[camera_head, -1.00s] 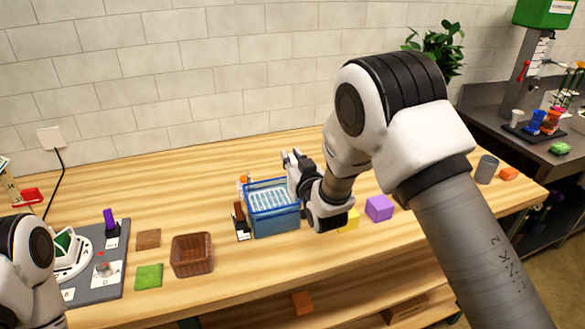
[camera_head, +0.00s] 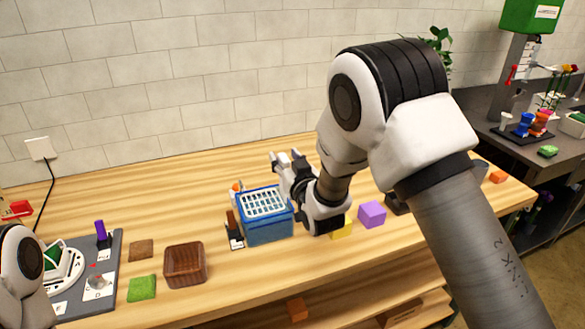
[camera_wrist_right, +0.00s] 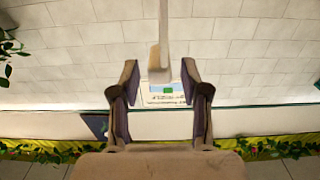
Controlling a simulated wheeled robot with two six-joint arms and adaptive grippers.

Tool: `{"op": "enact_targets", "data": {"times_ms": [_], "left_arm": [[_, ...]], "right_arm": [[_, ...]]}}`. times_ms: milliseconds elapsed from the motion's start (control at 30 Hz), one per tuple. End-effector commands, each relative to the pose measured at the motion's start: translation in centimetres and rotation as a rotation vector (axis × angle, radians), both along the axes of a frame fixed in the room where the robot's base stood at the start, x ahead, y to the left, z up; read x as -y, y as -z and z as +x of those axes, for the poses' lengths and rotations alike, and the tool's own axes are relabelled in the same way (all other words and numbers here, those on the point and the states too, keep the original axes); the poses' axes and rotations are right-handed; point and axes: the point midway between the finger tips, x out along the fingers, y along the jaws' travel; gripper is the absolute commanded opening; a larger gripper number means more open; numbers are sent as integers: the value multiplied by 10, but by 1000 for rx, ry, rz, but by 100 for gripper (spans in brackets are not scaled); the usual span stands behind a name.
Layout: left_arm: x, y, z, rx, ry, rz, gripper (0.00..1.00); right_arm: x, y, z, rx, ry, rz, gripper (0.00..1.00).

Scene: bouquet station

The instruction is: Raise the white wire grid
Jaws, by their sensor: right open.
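The white wire grid (camera_head: 264,204) lies level with the top rim of the blue bin (camera_head: 268,228), near the middle of the wooden table. My right gripper (camera_head: 285,158) is above and behind the bin's right side, fingers pointing up and left. In the right wrist view the gripper (camera_wrist_right: 158,92) is open, with a pale upright bar (camera_wrist_right: 158,35) at the gap between its fingers. I cannot tell whether the bar touches them. My left arm shows at the left edge, but its gripper is out of view.
A purple cube (camera_head: 372,214) and a yellow block (camera_head: 342,230) sit right of the bin. A brown wooden container (camera_head: 185,264), a green pad (camera_head: 142,288) and a grey board (camera_head: 112,262) are to the left. Bare table (camera_head: 178,205) lies behind them.

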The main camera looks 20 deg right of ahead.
Motion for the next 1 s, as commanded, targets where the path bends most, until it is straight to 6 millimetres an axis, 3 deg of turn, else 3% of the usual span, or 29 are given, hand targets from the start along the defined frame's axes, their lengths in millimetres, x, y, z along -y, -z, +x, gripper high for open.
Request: {"op": "enact_targets", "data": {"times_ms": [200,400,567,1000], "left_arm": [[0,0,0,0,0,0,40],[0,0,0,0,0,0,40],[0,0,0,0,0,0,40],[0,0,0,0,0,0,40]], "right_arm": [[2,0,-55,-3,0,-2,46],[3,0,-95,0,1,-1,46],[3,-1,-104,2,0,-1,46],[3,-1,-104,2,0,0,46]]}}
